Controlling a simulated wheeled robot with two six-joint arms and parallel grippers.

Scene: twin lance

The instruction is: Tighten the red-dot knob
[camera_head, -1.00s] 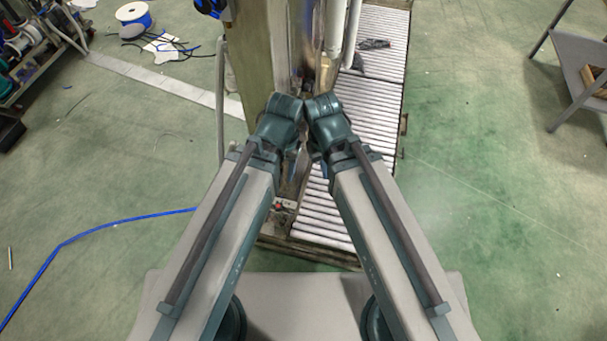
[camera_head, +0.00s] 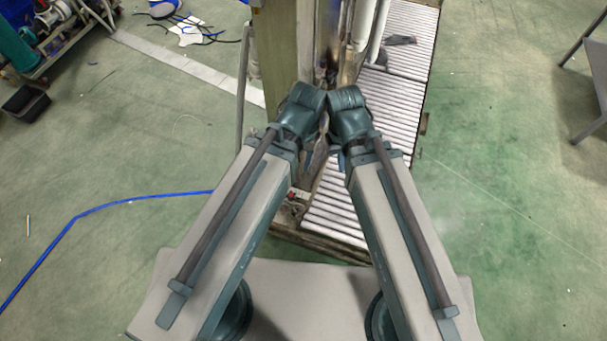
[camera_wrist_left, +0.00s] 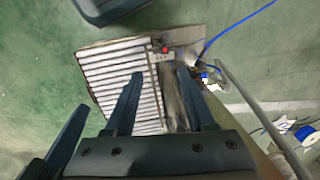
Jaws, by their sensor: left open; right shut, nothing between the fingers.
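A small red spot (camera_wrist_left: 165,49) shows at the end of the roller conveyor in the left wrist view. It also shows low beside the post in the head view (camera_head: 292,196). It is too small to tell whether it is the red-dot knob. My left gripper (camera_wrist_left: 160,92) is open, with two dark fingers apart over the rollers and nothing between them. My right gripper (camera_head: 322,152) is shut and empty, in front of the post between my two wrists. My wrists are close together and hide much of the post's front.
The roller conveyor (camera_head: 340,212) runs back beside the tall post (camera_head: 278,60). A blue hose (camera_head: 130,200) lies on the floor at left. A black bin (camera_head: 27,103) and a shelf of equipment stand far left. The green floor at right is mostly open.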

